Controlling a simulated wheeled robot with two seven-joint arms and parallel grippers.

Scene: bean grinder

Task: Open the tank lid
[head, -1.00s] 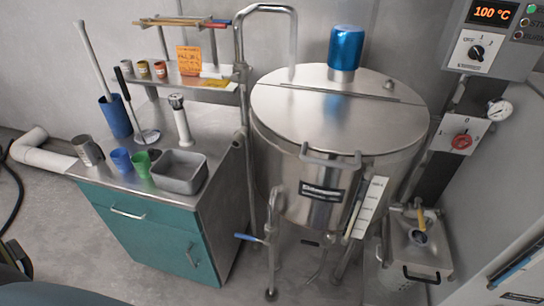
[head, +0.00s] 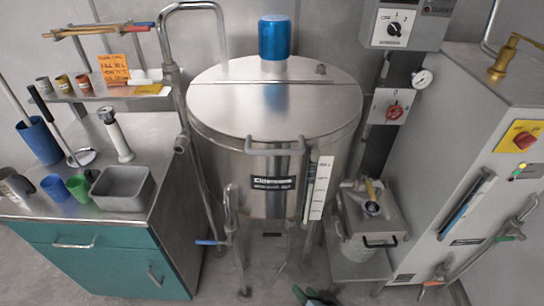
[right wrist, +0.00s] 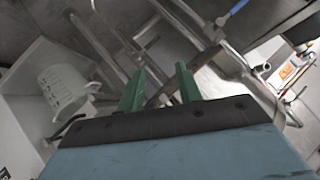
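The steel tank (head: 225,165) stands in the middle of the head view. Its round lid (head: 270,105) lies flat and closed on top, with a straight seam across its back part. A bar handle (head: 275,149) sticks out at the lid's front edge. My right gripper (head: 315,297) just shows at the bottom edge of the head view, low in front of the tank and well away from the handle. In the right wrist view its two green fingers (right wrist: 160,90) are apart with nothing held between them. My left gripper is not in view.
A blue motor cylinder (head: 274,38) stands on the tank's fixed rear top. A bent pipe (head: 170,75) rises left of the tank. A teal cabinet (head: 105,265) with cups and a pan is at left. A grey machine (head: 470,150) and a small container (head: 372,225) are at right.

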